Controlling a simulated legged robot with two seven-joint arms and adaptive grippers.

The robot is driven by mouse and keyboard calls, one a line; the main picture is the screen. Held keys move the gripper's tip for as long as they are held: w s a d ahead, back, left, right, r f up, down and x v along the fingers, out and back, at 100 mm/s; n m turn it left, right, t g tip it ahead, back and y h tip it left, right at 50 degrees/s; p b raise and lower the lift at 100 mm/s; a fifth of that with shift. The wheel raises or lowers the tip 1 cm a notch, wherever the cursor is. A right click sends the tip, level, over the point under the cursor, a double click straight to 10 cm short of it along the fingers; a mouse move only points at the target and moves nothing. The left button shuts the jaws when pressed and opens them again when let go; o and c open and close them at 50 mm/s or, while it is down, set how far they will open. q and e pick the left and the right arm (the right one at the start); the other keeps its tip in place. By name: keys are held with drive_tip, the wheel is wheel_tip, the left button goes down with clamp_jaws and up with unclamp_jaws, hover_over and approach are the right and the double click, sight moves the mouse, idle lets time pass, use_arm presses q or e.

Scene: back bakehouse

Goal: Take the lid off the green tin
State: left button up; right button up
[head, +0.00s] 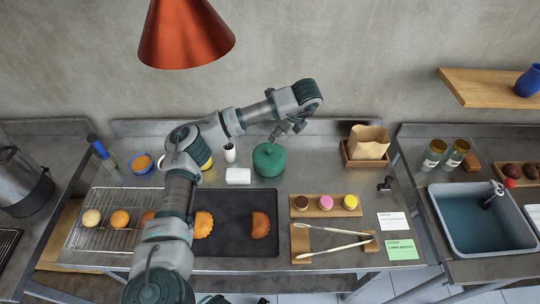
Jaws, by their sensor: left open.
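The green tin (268,162) stands upright on the steel counter near the back, with its green lid (267,151) on top. My left gripper (281,134) is open just above the tin, slightly right of the lid's middle. It looks empty, and I cannot tell whether a fingertip touches the lid. My left arm rises from the bottom and bends right over the counter, hiding part of the tray and rack. My right gripper is not in view.
A white block (238,176) and a white cup (230,153) stand left of the tin. A dark tray (240,230) with pastries lies in front. A board (325,213) with small cakes, tongs (335,247) and a wooden box (364,158) are to the right. A red lamp (187,35) hangs above.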

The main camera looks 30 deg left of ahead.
use_arm(q)
hover_over(269, 149)
drive_tip(key=s+d, duration=0.1)
drive_tip(key=d, duration=0.2)
drive_tip(key=f, duration=0.7)
drive_tip(key=shift+a, duration=0.2)
drive_tip(key=shift+a+f, duration=0.15)
drive_tip(key=shift+f, duration=0.35)
drive_tip(key=x, duration=0.4)
drive_tip(key=shift+w+f, duration=0.25)
drive_tip(key=shift+a+f, duration=0.2)
drive_tip(key=shift+f, duration=0.05)
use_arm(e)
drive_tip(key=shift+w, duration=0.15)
use_arm(q)
clamp_jaws()
